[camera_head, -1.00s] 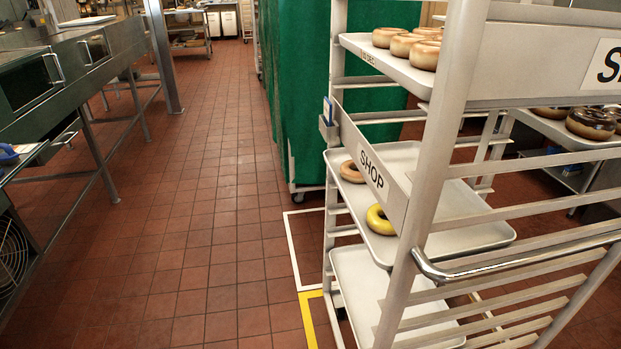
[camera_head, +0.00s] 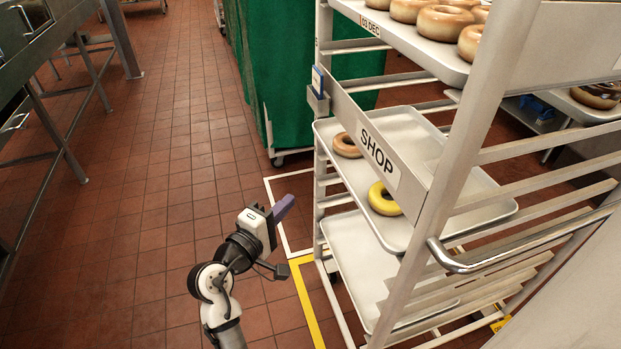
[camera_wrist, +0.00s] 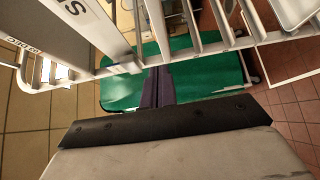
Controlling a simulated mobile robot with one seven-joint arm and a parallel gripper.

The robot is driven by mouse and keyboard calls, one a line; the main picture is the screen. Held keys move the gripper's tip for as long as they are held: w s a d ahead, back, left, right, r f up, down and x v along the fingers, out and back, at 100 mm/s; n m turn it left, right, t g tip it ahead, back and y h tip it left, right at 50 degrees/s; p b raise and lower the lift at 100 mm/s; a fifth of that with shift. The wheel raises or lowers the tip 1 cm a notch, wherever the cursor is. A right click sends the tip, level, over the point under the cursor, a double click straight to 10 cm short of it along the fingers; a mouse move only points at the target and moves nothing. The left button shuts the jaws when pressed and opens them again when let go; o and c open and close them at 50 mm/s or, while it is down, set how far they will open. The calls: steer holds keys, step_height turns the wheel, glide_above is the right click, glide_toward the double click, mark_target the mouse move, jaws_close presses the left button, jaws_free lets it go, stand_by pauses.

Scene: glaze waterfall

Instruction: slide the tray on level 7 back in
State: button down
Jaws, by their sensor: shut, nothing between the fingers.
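My gripper (camera_head: 284,208) is in the lower middle of the head view, left of the white rack. Its dark purple fingers are shut and empty, and they show against green in the wrist view (camera_wrist: 158,86). The rack (camera_head: 455,190) holds a middle tray (camera_head: 415,125) bearing a brown ring (camera_head: 346,146) and a yellow ring (camera_head: 383,199). Below it is a bare tray (camera_head: 355,262). An upper tray (camera_head: 440,55) holds several glazed rings. I read no level numbers, so I cannot tell which tray is level 7. My gripper is apart from the trays.
A "SHOP" panel (camera_head: 375,150) crosses the rack's front, and a metal handle (camera_head: 500,257) is on its right. A green covered cart (camera_head: 290,70) stands behind. Yellow (camera_head: 303,300) and white floor lines run beside the rack. The tiled floor (camera_head: 130,200) to the left is clear.

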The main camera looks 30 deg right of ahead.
mark_target(341, 175)
steer(key=p+x, duration=0.1)
steer(key=x, duration=0.3)
steer(key=s+p+x, duration=0.1)
steer(key=x, duration=0.3)
steer(key=s+d+p+x, duration=0.1)
steer(key=x, duration=0.3)
steer(key=shift+w+r+p, duration=0.1)
steer(key=shift+p, duration=0.2)
steer(key=shift+d, duration=0.4)
steer(key=d, duration=0.1)
steer(key=s+d+p, duration=0.1)
steer(key=d, duration=0.1)
steer(key=shift+s, duration=0.2)
